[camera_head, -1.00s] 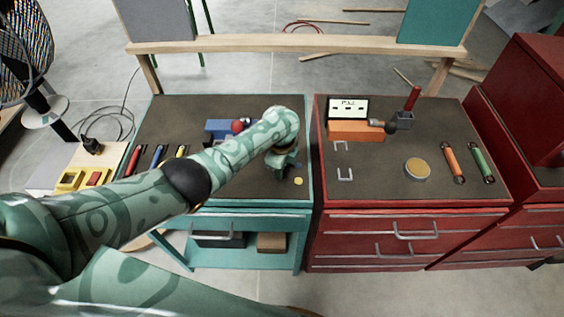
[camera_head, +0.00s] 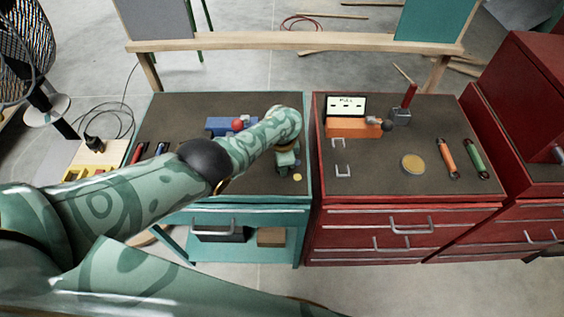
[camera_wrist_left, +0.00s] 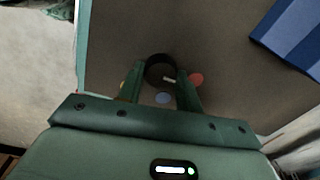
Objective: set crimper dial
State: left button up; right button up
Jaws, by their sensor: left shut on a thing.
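A dark round dial (camera_wrist_left: 160,66) with a pale pointer mark stands between the fingertips of my left gripper (camera_wrist_left: 161,80) in the left wrist view. The gripper is shut on the dial. A red dot (camera_wrist_left: 196,79), a blue dot (camera_wrist_left: 162,98) and a partly hidden yellow dot (camera_wrist_left: 123,85) lie around it. The pale mark points toward the lower right, between the blue and red dots. In the head view my left gripper (camera_head: 288,165) is low over the right side of the teal bench, beside the yellow dot (camera_head: 297,177); the dial is hidden there. My right gripper is not in view.
A blue device (camera_head: 217,125) with a red ball (camera_head: 238,125) stands behind my left arm on the teal bench (camera_head: 180,105). The red bench (camera_head: 375,185) at right holds an orange block (camera_head: 353,128), a yellow-topped disc (camera_head: 413,163) and two tubes. A fan stands far left.

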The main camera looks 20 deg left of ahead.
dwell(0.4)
pick_arm(q)
jog(key=o, duration=1)
notch_tip(320, 180, up, 16)
jog(key=p, duration=1.2)
jog(key=shift+s+d+r+p, duration=0.15)
jog(key=shift+s+d+p, duration=0.15)
jog(key=shift+s, duration=0.15)
